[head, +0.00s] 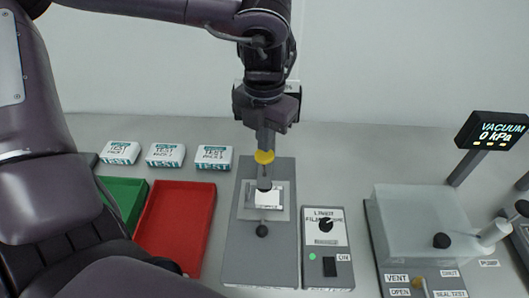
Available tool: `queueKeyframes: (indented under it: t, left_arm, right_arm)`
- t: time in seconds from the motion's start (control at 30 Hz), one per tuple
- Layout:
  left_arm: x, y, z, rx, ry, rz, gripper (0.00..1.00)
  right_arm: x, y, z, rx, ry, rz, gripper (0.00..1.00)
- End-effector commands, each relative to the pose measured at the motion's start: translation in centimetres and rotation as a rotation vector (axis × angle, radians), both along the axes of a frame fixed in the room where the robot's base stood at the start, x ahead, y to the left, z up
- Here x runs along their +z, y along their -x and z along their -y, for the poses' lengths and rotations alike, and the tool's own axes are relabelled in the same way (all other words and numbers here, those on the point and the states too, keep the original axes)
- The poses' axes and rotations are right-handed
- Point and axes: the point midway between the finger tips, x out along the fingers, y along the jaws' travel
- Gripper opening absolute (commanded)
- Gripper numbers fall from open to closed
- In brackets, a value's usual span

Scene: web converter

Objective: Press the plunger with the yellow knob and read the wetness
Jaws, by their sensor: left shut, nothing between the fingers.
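The plunger's yellow knob (264,157) shows at the centre of the head view. Below it, a dark plunger shaft (264,182) reaches down to a white piece (267,196) on the grey fixture (262,270). My left gripper (266,147) is shut and empty, pointing straight down right over the knob. Its fingertips look very close to the knob's top; whether they touch I cannot tell. A panel behind the left gripper is mostly hidden, so no wetness reading is visible.
Several test packs (165,155) lie at the back left, behind a green tray (122,199) and a red tray (180,223). A switch box (326,250) stands right of the fixture. Further right are a clear vacuum chamber (410,220) and a display (492,130) reading 0 kPa.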

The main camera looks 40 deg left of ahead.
Motion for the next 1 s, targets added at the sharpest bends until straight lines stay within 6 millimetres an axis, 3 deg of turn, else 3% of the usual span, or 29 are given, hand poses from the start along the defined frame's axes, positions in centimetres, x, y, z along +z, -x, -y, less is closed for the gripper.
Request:
queueKeyframes:
  t: [1.0]
  left_arm:
    - [-4.3,0.0,0.0,-0.001,-0.001,0.000,0.00]
  right_arm:
    - [-3.6,-0.1,-0.3,-0.002,-0.004,0.001,0.52]
